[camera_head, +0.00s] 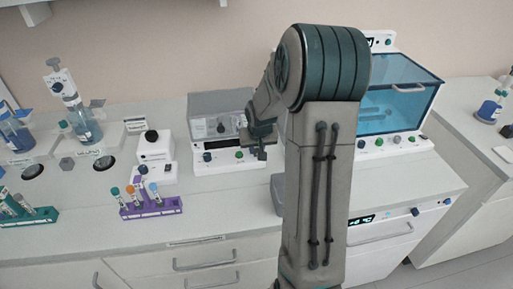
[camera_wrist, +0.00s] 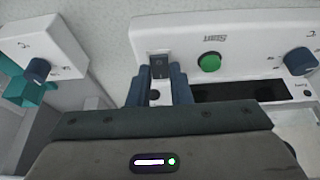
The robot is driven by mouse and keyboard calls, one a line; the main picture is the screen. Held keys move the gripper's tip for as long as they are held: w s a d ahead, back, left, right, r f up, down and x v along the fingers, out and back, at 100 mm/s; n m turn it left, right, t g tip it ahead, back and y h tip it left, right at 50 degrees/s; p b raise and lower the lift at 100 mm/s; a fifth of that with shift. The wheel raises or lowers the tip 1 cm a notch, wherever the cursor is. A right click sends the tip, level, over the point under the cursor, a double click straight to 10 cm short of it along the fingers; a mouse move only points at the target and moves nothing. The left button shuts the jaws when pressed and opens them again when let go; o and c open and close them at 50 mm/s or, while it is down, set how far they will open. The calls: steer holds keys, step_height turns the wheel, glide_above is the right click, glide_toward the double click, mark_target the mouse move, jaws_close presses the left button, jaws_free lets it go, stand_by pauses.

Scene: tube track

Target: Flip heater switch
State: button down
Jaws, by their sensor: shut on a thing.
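The heater (camera_head: 222,165) is a white unit with a grey box on top, standing at the back of the counter left of my arm. Its panel also shows in the wrist view (camera_wrist: 180,30), upside down. The switch (camera_wrist: 159,66) is a small black rocker on that panel beside the green start button (camera_wrist: 209,62). My gripper (camera_head: 262,148) is at the right end of the heater panel and hides the switch in the head view. In the wrist view my gripper (camera_wrist: 158,88) has its blue fingers on either side of the switch, shut on it.
A blue-lidded bath (camera_head: 395,105) stands right of my arm. A knobbed white stirrer (camera_head: 155,150), a purple tube rack (camera_head: 150,208) and a green tube rack (camera_head: 25,218) stand to the left. The front counter left of my arm is mostly clear.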

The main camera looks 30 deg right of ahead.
mark_target(256, 153)
steer(key=shift+w+r+g+p, duration=0.2)
steer(key=shift+r+g+p, duration=0.15)
steer(key=shift+g+p, duration=0.45)
steer(key=shift+w+d+f+g+y+p, duration=0.15)
steer(key=shift+g+y+p, duration=0.1)
steer(key=shift+g+p, duration=0.3)
steer(key=shift+w+a+f+g+y+p, duration=0.1)
steer(key=shift+g+y+p, duration=0.2)
steer(key=shift+p, duration=0.4)
steer(key=c, duration=1.3)
jaws_free()
steer(key=r, duration=0.4)
steer(key=r+b, duration=0.1)
steer(key=r, duration=0.4)
steer(key=r+b, duration=0.1)
steer(key=r, duration=0.3)
steer(key=shift+s+r, duration=0.4)
